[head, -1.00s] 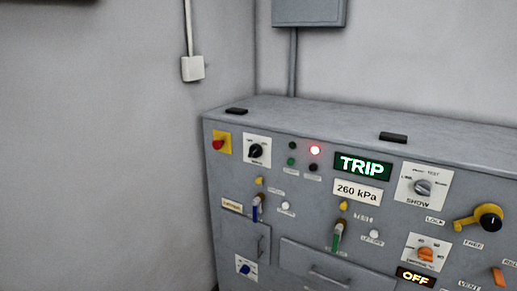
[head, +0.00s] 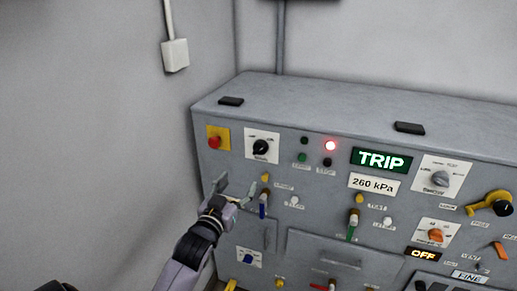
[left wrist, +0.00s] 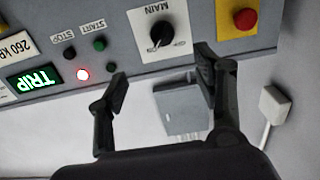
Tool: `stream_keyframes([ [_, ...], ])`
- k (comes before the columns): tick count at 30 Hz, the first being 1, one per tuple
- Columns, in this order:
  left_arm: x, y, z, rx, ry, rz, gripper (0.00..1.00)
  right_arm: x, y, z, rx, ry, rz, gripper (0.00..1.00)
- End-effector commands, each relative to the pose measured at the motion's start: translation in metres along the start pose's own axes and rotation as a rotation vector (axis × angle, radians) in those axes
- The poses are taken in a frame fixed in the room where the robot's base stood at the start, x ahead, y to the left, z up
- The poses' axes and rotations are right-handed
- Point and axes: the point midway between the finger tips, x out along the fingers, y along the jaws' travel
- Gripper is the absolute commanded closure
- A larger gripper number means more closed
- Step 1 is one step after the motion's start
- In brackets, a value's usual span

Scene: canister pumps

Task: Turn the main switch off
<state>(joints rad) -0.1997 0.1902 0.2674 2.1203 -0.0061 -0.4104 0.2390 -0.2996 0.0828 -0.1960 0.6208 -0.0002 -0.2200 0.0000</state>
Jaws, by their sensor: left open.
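The main switch (head: 260,147) is a black rotary knob on a white plate, at the upper left of the grey panel. My left gripper (head: 235,189) is in front of the panel, below and a little left of the switch in the head view. In the left wrist view its open, empty fingers (left wrist: 162,70) are spread, with the knob beyond them and not touched. My right gripper is not seen.
A red button on a yellow plate (head: 217,138) sits left of the switch. Start and stop buttons, a lit red lamp (head: 330,146) and a TRIP display (head: 381,160) are to its right. A blue-handled lever (head: 262,207) is close beside my left gripper. A wall stands at left.

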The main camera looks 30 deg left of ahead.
Motion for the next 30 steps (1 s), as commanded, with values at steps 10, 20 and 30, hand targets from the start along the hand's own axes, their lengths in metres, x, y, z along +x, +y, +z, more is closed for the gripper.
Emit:
stream_keyframes([
  [10,0.055,-0.001,-0.008,0.0,0.009,-0.001,0.39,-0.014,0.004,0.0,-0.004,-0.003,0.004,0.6],
  [20,0.125,-0.001,-0.008,0.001,0.008,-0.002,0.39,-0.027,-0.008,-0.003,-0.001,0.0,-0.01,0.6],
  [30,0.167,-0.001,-0.005,0.0,0.007,-0.001,0.39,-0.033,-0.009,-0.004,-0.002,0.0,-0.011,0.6],
])
